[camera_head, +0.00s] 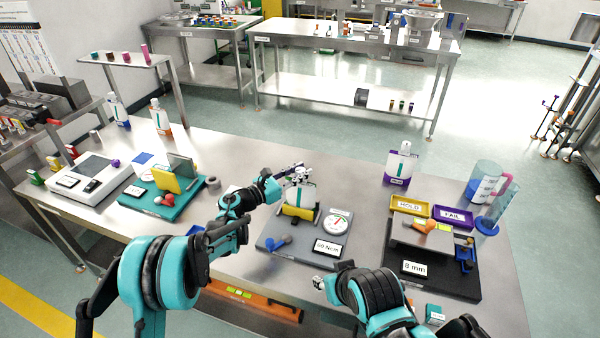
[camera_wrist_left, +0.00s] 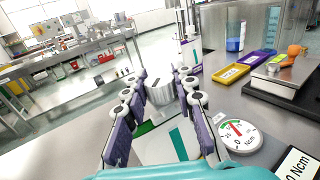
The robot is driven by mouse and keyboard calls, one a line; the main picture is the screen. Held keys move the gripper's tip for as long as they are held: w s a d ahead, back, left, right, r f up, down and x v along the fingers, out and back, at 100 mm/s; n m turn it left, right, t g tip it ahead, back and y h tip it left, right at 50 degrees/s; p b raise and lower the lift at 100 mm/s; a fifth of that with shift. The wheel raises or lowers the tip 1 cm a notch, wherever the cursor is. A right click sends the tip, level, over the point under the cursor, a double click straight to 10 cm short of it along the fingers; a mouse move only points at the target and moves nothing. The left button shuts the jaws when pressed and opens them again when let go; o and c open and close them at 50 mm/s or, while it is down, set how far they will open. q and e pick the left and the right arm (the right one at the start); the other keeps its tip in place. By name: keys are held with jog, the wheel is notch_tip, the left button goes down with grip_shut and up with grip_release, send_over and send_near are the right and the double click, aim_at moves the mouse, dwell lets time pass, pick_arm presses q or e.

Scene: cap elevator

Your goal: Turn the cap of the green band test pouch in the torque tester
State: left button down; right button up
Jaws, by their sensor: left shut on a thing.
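The torque tester (camera_head: 270,243) is a grey plate with a yellow clamp (camera_head: 299,212), a round dial (camera_head: 338,221) and an Ncm label. A white test pouch (camera_head: 301,195) stands upright in the clamp; green on it shows in the wrist view. My left gripper (camera_head: 297,173) is at the top of this pouch. In the left wrist view its two fingers (camera_wrist_left: 158,95) close from both sides on the grey-white cap (camera_wrist_left: 158,84). The dial needle (camera_wrist_left: 236,129) is also visible there. My right gripper (camera_head: 322,284) is low in front of the tester, its fingers too small to read.
A black plate marked 8 mm (camera_head: 440,275) stands to the right, with the yellow HOLD tray (camera_head: 411,199) and purple FAIL tray (camera_head: 470,217) behind. A purple-band pouch (camera_head: 400,165) stands farther back. A teal fixture (camera_head: 150,206) and a white instrument (camera_head: 88,190) stand left.

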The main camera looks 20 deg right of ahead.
dwell(0.5)
pick_arm(q)
jog(key=c, duration=1.2)
grip_release()
jog(key=v, duration=1.2)
jog(key=shift+w+a, duration=0.1)
jog(key=shift+w, duration=0.05)
